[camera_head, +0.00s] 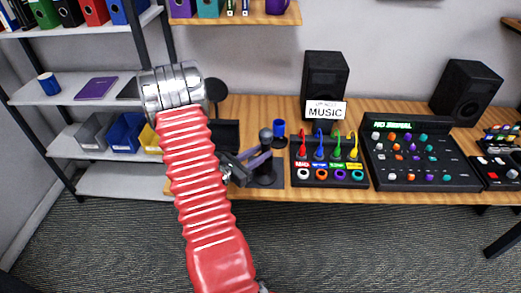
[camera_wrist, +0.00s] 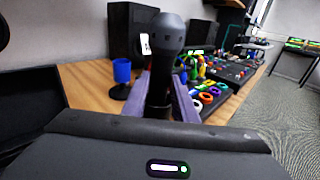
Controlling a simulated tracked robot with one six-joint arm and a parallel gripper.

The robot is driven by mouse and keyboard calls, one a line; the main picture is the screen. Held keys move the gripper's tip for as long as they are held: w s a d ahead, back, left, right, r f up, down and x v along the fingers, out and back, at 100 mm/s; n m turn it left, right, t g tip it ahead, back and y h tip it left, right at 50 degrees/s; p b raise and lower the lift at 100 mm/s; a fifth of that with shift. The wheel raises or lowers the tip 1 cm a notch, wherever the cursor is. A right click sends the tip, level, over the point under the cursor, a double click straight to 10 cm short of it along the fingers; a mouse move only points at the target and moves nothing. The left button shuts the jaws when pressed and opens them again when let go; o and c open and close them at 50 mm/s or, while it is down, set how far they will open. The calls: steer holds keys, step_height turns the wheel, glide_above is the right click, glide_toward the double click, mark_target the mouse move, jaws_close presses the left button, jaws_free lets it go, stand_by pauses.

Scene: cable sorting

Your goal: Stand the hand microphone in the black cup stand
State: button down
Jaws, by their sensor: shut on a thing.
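The hand microphone (camera_head: 266,134) has a dark round head and a dark body. It is roughly upright between the purple fingers of my gripper (camera_head: 265,150), which is shut on it. In the wrist view the microphone (camera_wrist: 167,35) stands head up between the fingers of my gripper (camera_wrist: 168,88). The black cup stand (camera_head: 265,178) shows on the table directly below the gripper in the head view. The fingers cover part of the microphone's body, and I cannot tell whether its lower end is inside the cup. The stand is hidden in the wrist view.
A blue cup stand (camera_head: 279,129) is just behind the microphone. A box with coloured cables (camera_head: 328,178) is close on the right, with a mixer (camera_head: 420,160) beyond. A speaker (camera_head: 325,75) stands behind. The wooden table's front edge (camera_head: 310,194) is near.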

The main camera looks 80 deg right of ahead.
steer(key=shift+f, duration=0.35)
steer(key=c, duration=1.4)
jaws_free()
steer(key=shift+o, duration=0.2)
steer(key=shift+w, duration=0.1)
steer(key=v, duration=1.3)
steer(key=shift+w+a, duration=0.2)
steer(key=shift+a, duration=0.15)
